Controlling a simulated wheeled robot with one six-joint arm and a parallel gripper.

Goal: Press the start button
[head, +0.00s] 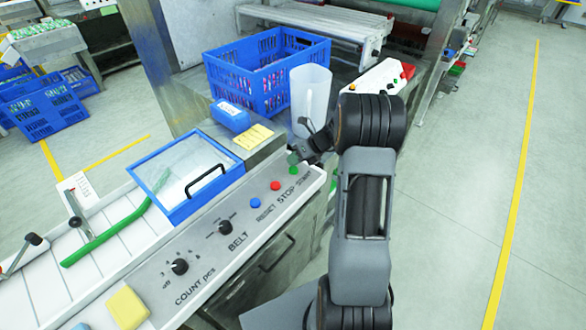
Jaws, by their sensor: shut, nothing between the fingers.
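The green start button (294,170) is at the right end of the slanted white control panel (215,262), above the partly covered START label. The red stop button (275,186) and the blue reset button (255,203) sit to its left. My gripper (297,157) is shut and empty, with its tips close to the start button. I cannot tell whether they touch it.
A clear-lidded blue box (185,178) with a black handle stands behind the panel. A blue crate (262,75), a translucent jug (309,98) and a blue block (230,115) stand further back. A yellow sponge (127,307) lies at the front left. Open floor is at the right.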

